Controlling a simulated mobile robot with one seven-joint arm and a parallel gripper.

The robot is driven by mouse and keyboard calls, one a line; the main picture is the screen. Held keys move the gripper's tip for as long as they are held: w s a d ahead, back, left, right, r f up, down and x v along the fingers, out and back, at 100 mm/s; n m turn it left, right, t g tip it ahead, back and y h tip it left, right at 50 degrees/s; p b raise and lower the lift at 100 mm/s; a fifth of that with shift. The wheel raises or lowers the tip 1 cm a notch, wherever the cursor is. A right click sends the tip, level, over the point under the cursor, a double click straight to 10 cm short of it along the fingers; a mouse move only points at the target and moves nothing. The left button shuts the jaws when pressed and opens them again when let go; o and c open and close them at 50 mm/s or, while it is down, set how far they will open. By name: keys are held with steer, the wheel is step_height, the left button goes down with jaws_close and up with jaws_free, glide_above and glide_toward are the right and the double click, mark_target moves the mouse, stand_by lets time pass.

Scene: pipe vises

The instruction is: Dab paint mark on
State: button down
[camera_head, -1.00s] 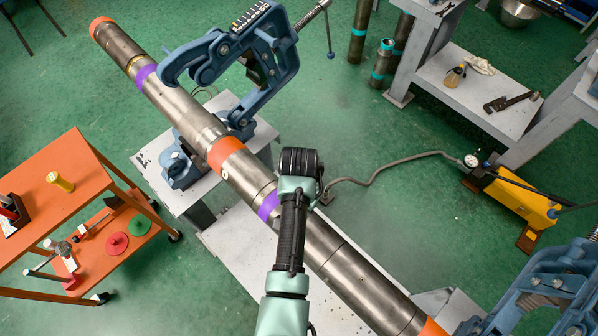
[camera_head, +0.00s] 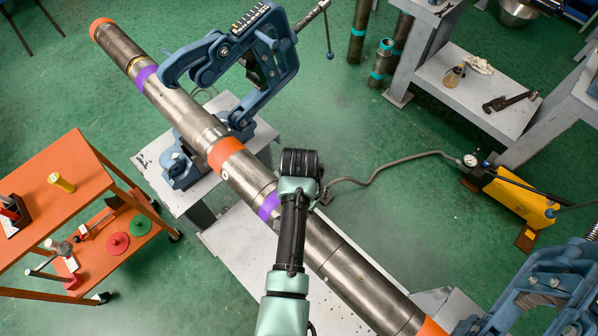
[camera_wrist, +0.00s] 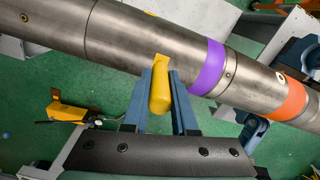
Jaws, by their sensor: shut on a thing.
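A long steel pipe (camera_head: 325,248) runs diagonally through the head view, with purple bands (camera_head: 268,205) and orange bands (camera_head: 226,153). It also crosses the top of the wrist view (camera_wrist: 140,35). My gripper (camera_wrist: 161,82) is shut on a yellow paint marker (camera_wrist: 160,96). The marker's flat yellow end points at the pipe, left of the purple band (camera_wrist: 208,68); I cannot tell if it touches. No fresh paint shows there. In the head view, my arm hides the fingers and the marker.
A blue vise (camera_head: 262,60) grips the pipe's upper part, and another (camera_head: 545,295) stands at lower right. An orange cart (camera_head: 75,160) with a yellow cylinder (camera_head: 61,182) is at left. A yellow pump (camera_head: 520,202) with a hose lies at right. Grey benches (camera_head: 470,105) stand behind.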

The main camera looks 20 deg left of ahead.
steer(key=shift+r+p, duration=3.15)
steer(key=shift+r, duration=0.25)
steer(key=shift+f, duration=0.1)
